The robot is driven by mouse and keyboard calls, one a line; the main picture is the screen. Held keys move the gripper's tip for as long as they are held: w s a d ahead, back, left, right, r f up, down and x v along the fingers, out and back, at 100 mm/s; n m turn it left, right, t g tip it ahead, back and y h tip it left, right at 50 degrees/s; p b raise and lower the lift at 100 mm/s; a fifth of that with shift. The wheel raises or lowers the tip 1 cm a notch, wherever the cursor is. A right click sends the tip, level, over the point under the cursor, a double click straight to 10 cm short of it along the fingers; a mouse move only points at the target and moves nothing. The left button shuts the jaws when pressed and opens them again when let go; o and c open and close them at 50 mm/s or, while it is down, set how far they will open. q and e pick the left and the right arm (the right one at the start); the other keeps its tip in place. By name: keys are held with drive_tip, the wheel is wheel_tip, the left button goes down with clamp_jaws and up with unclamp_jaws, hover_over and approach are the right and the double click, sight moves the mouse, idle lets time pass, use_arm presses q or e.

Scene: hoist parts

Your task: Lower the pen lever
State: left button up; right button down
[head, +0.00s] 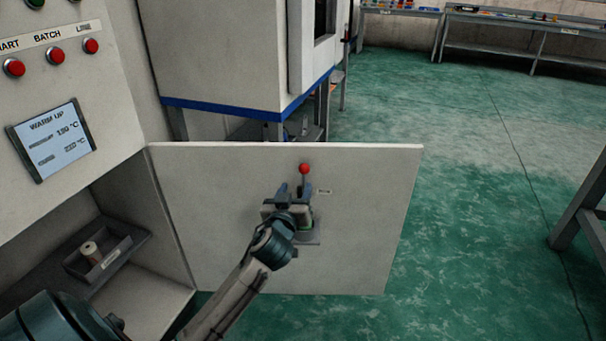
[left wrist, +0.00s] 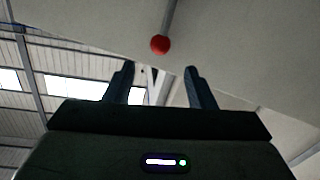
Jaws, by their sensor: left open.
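The pen lever (head: 304,170) has a red ball knob on a thin grey stem and stands upright on a pale panel (head: 380,200). In the left wrist view its red knob (left wrist: 160,44) is beyond the fingertips, with the stem running up out of the picture. My left gripper (head: 293,187) is in front of the panel, just below the knob, with its fingers pointing up. In the left wrist view the left gripper (left wrist: 158,70) is open, with nothing between its fingers. The lever's base is partly hidden behind the gripper. My right gripper is not in view.
A white control cabinet (head: 60,90) with red buttons and a screen stands at the left. Below it, a dark tray (head: 110,255) holds a spool (head: 91,250). A white machine (head: 225,55) stands behind the panel. Green floor is open at the right, beside a grey table frame (head: 580,215).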

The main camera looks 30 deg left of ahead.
sight(303, 172)
use_arm(q)
drive_tip(key=x, duration=0.9)
drive_tip(key=shift+w, duration=0.2)
drive_tip(key=shift+c, duration=0.2)
clamp_jaws()
